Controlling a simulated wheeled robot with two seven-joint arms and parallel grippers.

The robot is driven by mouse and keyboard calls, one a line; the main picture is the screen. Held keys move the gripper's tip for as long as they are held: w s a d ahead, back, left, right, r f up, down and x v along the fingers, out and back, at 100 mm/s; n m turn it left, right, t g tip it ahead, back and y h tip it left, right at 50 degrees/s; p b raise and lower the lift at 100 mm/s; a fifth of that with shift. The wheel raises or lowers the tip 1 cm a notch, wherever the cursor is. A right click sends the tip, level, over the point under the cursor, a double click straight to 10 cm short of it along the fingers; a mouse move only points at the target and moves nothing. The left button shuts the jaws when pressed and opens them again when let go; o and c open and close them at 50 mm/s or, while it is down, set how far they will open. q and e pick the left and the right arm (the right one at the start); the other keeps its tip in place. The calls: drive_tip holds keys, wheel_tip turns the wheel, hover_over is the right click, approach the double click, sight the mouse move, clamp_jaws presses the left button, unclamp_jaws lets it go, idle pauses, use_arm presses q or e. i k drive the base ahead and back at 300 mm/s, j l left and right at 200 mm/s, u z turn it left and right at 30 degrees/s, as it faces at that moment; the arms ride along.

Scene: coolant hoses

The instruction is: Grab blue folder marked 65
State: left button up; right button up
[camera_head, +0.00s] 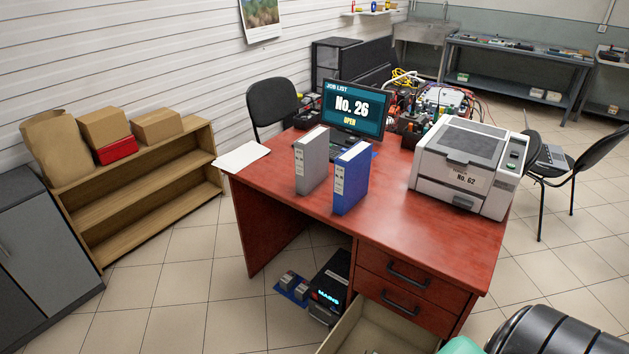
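A blue folder (351,181) stands upright on the red desk (270,183), near its front edge. Its spine has a white label whose number is too small to read with certainty. A grey folder (312,161) stands upright to its left, a little farther back, with a gap between them. Neither of my grippers is in view, and nothing touches the folders.
A monitor (352,107) reading "No. 26 OPEN" stands behind the folders. A printer marked No. 62 (465,165) is on the right. Papers (241,157) lie at the left. An open lower drawer (372,330) juts out below the desk front.

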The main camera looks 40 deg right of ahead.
sight(352, 168)
drive_tip(key=i+j+u, duration=0.15)
drive_tip(key=i+j, duration=0.2)
drive_tip(key=i+j+u, duration=0.15)
drive_tip(key=i+j, duration=0.15)
drive_tip(key=i, duration=0.3)
drive_tip(key=i+j+u, duration=0.1)
drive_tip(key=i+j, duration=0.15)
drive_tip(key=i, duration=0.25)
drive_tip(key=i+z, duration=0.3)
drive_tip(key=z, duration=0.2)
drive_tip(key=i+z, duration=0.3)
drive_tip(key=z, duration=0.2)
drive_tip(key=i+j+z, duration=0.3)
drive_tip(key=z, duration=0.2)
drive_tip(key=i+z, duration=0.15)
drive_tip(key=z, duration=0.3)
drive_tip(key=i+j+z, duration=0.1)
drive_tip(key=z, duration=0.4)
drive_tip(key=i+j+z, duration=0.1)
drive_tip(key=z, duration=0.35)
drive_tip(key=i+j+z, duration=0.1)
drive_tip(key=z, duration=0.35)
